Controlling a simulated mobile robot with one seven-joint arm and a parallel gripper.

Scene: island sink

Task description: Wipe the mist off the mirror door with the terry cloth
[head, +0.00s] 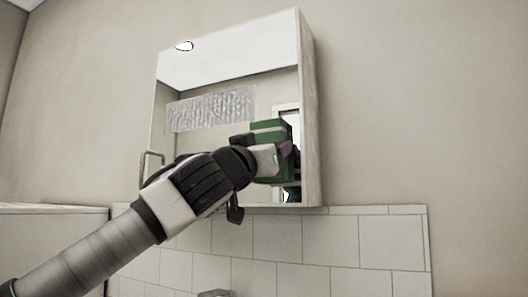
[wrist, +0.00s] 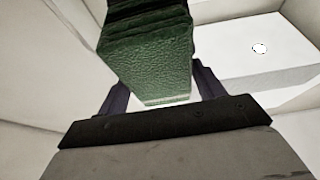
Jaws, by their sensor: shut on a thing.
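The mirror door (head: 215,72) is the front of a wall cabinet in the head view. A pale, streaky patch of mist (head: 210,108) lies across its middle left; the glass around it looks clear. My gripper (head: 277,158) is in front of the mirror's lower right, below and right of the mist. It is shut on the green folded terry cloth (head: 270,128). In the wrist view the cloth (wrist: 150,50) stands between the two dark fingers. I cannot tell whether the cloth touches the glass, or how much of the green is reflection. My arm hides the mirror's lower left.
A metal handle (head: 151,160) sits at the mirror's lower left edge. White tiles (head: 305,238) line the wall below, with part of a tap (head: 214,293) at the bottom. A pale cabinet or panel (head: 50,245) stands at the left. The wall right of the cabinet is bare.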

